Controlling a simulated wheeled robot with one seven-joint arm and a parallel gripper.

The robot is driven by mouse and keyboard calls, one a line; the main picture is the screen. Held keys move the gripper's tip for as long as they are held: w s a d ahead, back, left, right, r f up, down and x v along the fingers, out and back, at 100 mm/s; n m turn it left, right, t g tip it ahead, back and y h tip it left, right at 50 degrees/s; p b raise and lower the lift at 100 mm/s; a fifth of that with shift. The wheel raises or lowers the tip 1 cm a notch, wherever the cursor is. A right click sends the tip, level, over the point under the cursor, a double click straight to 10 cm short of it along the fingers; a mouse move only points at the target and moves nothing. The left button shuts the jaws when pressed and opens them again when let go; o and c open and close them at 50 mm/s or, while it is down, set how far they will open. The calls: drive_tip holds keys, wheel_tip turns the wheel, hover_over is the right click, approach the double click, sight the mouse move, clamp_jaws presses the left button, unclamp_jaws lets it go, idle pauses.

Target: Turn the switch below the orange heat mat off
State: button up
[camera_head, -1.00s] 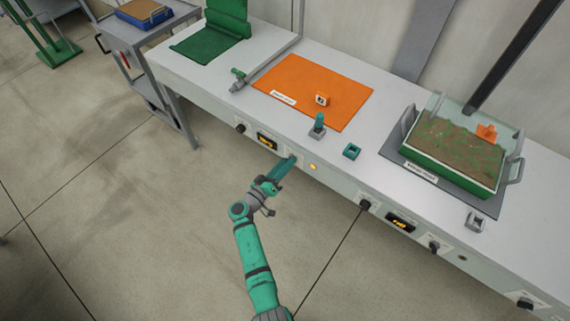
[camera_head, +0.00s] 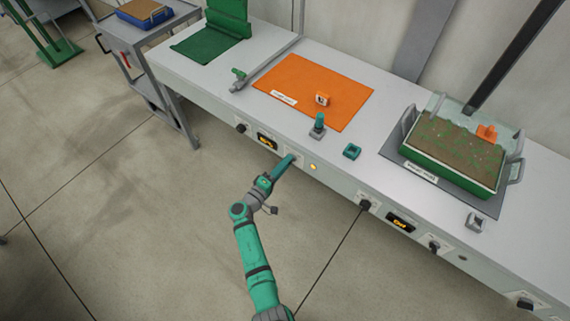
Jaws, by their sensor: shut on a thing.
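The orange heat mat (camera_head: 330,88) lies flat on the white bench, with a white label at its front edge and a small orange-and-white block (camera_head: 322,99) on it. Below the mat, the bench's front panel carries a black knob (camera_head: 240,128), a lit amber display (camera_head: 267,141) and a glowing amber lamp (camera_head: 312,167). My gripper (camera_head: 290,158) reaches the panel between the display and the lamp. Its fingers are shut at the panel and cover the switch there, so the switch's position is hidden.
A teal-handled piece (camera_head: 318,126) and a small teal square block (camera_head: 352,151) stand near the bench's front edge. A soil-filled tray (camera_head: 455,183) sits at right on a grey mat. Another knob (camera_head: 364,204) and display (camera_head: 400,222) are further right. The floor before the bench is clear.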

drive_tip(key=shift+s+d+f+n, duration=0.1)
drive_tip(key=shift+f+n, duration=0.05)
drive_tip(key=shift+n, duration=2.5)
drive_tip(key=shift+f+n, duration=0.15)
drive_tip(key=shift+n, duration=2.5)
drive_tip(key=o, duration=1.1)
drive_tip(key=v, duration=1.1)
